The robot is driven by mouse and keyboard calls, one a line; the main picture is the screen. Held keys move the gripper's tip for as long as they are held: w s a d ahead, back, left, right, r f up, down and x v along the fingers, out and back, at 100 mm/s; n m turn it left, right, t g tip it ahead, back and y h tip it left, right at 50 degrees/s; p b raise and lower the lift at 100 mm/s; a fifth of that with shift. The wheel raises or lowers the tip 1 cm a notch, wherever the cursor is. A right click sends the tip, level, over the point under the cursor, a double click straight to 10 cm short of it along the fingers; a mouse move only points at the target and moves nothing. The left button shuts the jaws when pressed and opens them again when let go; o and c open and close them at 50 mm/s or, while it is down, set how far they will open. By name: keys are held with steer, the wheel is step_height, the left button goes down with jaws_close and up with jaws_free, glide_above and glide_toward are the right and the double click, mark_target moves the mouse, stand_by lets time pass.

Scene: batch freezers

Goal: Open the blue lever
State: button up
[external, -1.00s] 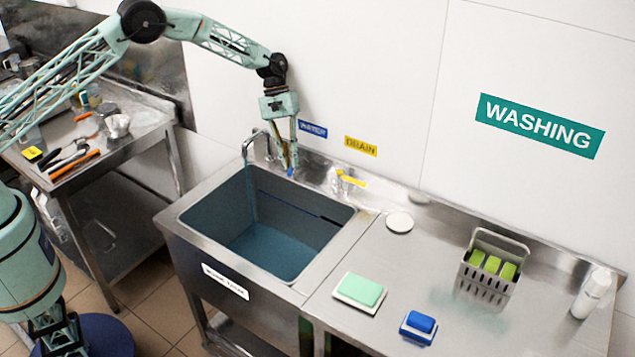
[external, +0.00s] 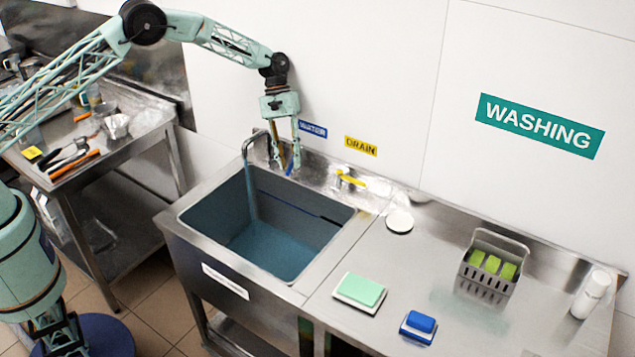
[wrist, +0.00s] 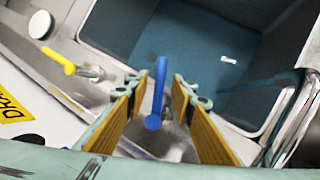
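The blue lever (wrist: 156,95) stands between the two fingers of my gripper (wrist: 158,86) in the wrist view. The fingers, with yellow-brown inner pads, are apart, with a gap on each side of the lever. In the external view my gripper (external: 285,162) points down at the back of the sink, beside the tap (external: 256,143) and below the blue WATER label (external: 312,129). Only a small blue bit of the lever (external: 289,169) shows there, partly hidden by the fingers. A stream of water (external: 250,190) falls from the tap into the sink (external: 180,222).
A yellow lever (external: 350,179) sits right of my gripper, below the DRAIN label (external: 361,146); it also shows in the wrist view (wrist: 58,60). The wall stands close behind. Sponges, a basket (external: 488,272) and a white bottle (external: 591,294) are on the right counter.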

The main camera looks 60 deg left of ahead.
steer(key=shift+r, duration=0.15)
step_height(320, 180, up, 10)
stand_by(0.9)
